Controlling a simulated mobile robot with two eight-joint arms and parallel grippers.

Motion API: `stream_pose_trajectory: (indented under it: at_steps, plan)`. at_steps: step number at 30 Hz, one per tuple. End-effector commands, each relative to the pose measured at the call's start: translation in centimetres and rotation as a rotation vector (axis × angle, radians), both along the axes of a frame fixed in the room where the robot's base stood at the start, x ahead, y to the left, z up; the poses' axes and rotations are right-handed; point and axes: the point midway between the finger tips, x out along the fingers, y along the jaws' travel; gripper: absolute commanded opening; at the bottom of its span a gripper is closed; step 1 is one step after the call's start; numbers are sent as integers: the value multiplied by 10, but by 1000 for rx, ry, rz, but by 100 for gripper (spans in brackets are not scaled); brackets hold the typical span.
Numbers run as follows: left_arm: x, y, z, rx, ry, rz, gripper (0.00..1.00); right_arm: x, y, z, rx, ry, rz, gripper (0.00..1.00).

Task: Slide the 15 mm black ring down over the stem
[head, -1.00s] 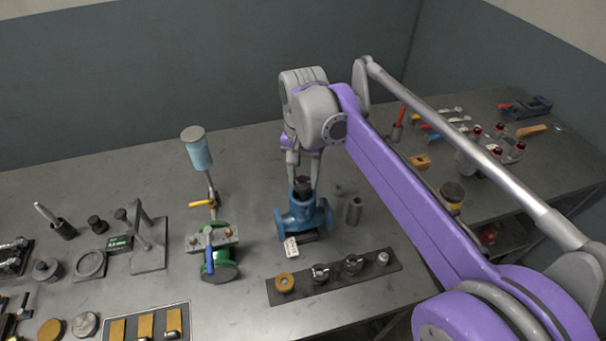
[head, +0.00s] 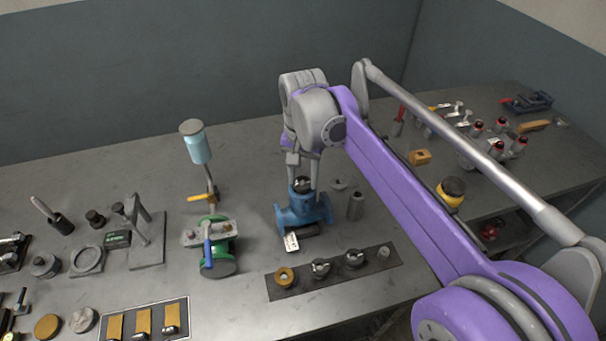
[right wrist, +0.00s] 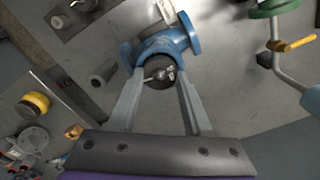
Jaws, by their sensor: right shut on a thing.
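A blue valve body (head: 296,216) with side flanges stands upright on the bench. The black ring (right wrist: 146,82) is at the top of the valve body, around the bright metal stem (right wrist: 160,74) in the right wrist view. My right gripper (right wrist: 158,84) points down over the valve, its two fingers shut on the ring from either side. In the head view my right gripper (head: 303,182) partly covers the ring. I cannot tell how far down the stem the ring sits. My left gripper is not in view.
A dark strip (head: 340,274) with a brass ring and several metal parts lies in front of the valve. Bare bench lies behind.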

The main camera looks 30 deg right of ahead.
Motion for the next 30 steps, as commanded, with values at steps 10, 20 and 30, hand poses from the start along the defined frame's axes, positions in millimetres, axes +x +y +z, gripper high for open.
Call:
stream_pose_trajectory:
  at_steps: [10, 20, 30]
  plan:
    - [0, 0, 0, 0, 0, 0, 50, 0, 0, 0, 0, 0, 0, 78]
    - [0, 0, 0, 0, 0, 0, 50, 0, 0, 0, 0, 0, 0, 99]
    - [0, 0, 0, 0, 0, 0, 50, 0, 0, 0, 0, 0, 0, 100]
